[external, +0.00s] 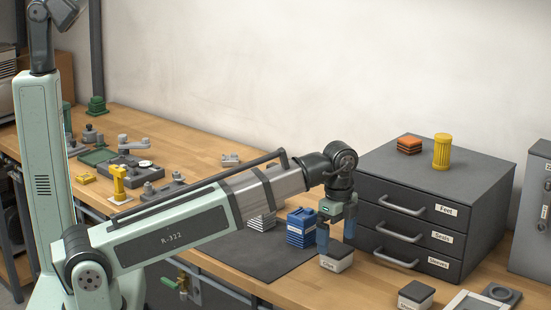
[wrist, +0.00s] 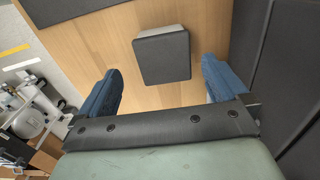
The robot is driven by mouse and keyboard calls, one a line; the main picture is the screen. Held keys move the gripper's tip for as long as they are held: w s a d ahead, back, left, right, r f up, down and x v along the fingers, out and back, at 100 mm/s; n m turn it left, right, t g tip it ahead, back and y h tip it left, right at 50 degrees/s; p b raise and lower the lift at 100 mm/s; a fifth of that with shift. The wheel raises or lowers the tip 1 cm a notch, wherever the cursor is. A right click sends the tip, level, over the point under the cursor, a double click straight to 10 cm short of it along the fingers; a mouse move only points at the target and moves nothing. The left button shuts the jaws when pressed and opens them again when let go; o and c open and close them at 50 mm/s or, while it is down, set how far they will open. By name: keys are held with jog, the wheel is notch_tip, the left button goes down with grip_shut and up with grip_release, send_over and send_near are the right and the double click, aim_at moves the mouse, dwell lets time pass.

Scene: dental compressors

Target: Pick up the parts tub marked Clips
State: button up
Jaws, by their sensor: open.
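A small pale tub with a dark lid (external: 338,254) stands on the wooden bench in front of the drawer cabinet. A label is on its front; it seems to read Clips, but the print is tiny. My gripper (external: 336,243) points down just above this tub, with its two blue fingers apart and nothing held. In the wrist view the tub's dark lid (wrist: 162,58) lies between and beyond the fingertips, slightly turned, with bare wood on both sides. A second dark-lidded tub (external: 416,294) stands nearer the front right; I cannot read its label surely.
A grey drawer cabinet (external: 440,205) stands close behind and right of my gripper, its handles jutting out. A blue ribbed block (external: 301,227) stands left on a dark mat (external: 255,262). A pale tray (external: 478,302) is at the front right. Bare wood surrounds the near tub.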

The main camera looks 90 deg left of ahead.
aim_at(337, 248)
jog(key=shift+w+a+f, duration=0.1)
jog(key=shift+f, duration=1.2)
jog(key=shift+w+a+f, duration=0.1)
jog(key=shift+f, duration=1.2)
jog(key=c, duration=1.2)
jog(key=shift+c, duration=0.2)
jog(key=shift+r, duration=0.1)
